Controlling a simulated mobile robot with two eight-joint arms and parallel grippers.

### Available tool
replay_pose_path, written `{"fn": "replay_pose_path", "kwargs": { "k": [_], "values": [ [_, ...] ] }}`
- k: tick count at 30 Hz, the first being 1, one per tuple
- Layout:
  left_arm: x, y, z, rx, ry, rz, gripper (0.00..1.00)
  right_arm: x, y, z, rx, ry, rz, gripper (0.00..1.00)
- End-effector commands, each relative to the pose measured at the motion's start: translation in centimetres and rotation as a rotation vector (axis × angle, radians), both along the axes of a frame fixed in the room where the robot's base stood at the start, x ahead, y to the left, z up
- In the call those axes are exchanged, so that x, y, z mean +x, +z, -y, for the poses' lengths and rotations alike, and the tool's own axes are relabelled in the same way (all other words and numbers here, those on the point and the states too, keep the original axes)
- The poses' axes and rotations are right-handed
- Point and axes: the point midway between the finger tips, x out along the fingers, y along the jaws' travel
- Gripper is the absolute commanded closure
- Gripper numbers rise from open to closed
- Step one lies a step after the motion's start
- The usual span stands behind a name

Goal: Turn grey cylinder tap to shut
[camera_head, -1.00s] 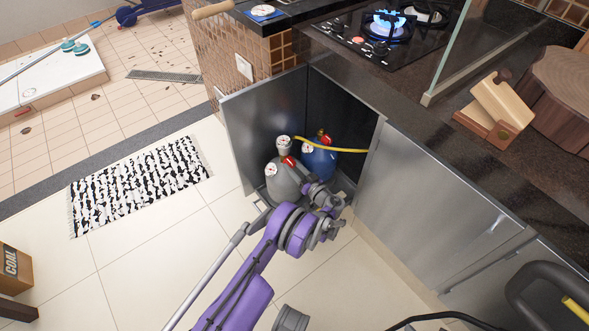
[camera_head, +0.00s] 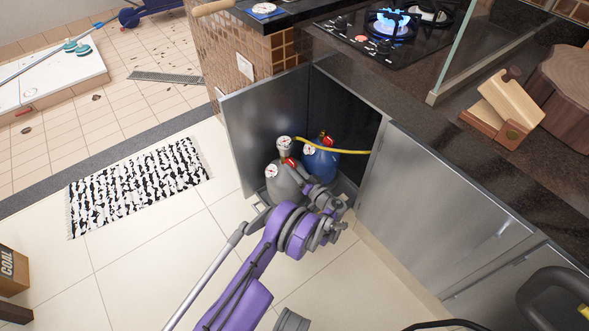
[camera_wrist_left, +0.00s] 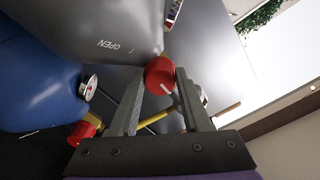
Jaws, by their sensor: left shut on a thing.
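The grey cylinder (camera_head: 279,187) stands in the open cabinet, with a red tap (camera_head: 289,161) near its top. In the left wrist view its grey body (camera_wrist_left: 90,25) carries the word OPEN and a small arrow mark. There the red tap knob (camera_wrist_left: 159,74) sits between the fingertips of my left gripper (camera_wrist_left: 158,80), which is shut on it. In the head view my left gripper (camera_head: 298,168) reaches the tap from the lower right and partly covers the cylinder.
A blue cylinder (camera_head: 321,163) with its own red tap (camera_head: 327,141) stands close behind to the right. A yellow hose (camera_head: 345,151) runs from the grey cylinder's gauge area past it. The cabinet door (camera_head: 250,120) is open at the left. A blue flame (camera_head: 388,22) burns on the hob.

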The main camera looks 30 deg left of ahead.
Motion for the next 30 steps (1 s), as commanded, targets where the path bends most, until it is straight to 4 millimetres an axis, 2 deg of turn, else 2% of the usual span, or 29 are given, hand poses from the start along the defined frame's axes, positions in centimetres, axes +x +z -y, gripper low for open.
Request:
{"fn": "replay_pose_path", "kwargs": {
  "k": [1, 2, 6, 7, 17, 20, 30],
  "values": [
    [0.0, 0.0, 0.0, 0.0, 0.0, -0.001, 1.0, 0.0, 0.0, 0.0, 0.0, 0.0, 0.0, 0.22],
    [0.0, 0.0, 0.0, 0.0, 0.0, -0.001, 0.51, 0.0, 0.0, 0.0, 0.0, 0.0, 0.0, 0.22],
    [0.0, 0.0, 0.0, 0.0, 0.0, 0.0, 0.26, 0.0, 0.0, 0.0, 0.0, 0.0, 0.0, 0.22],
    [0.0, 0.0, 0.0, 0.0, 0.0, 0.0, 0.22, 0.0, 0.0, 0.0, 0.0, 0.0, 0.0, 0.22],
    [-0.1, 0.0, 0.3, 0.0, -0.001, 0.0, 0.22, 0.0, 0.1, 0.0, 0.0, 0.0, 0.0, 0.22],
    [-0.5, 0.1, 1.4, 0.0, -0.001, 0.001, 0.22, 0.0, 0.3, 0.0, 0.0, 0.0, 0.001, 0.22],
    [-3.0, 0.1, 7.5, 0.0, -0.002, 0.0, 0.22, -0.2, 1.3, 0.0, 0.0, 0.0, 0.003, 0.22]
  ]
}}
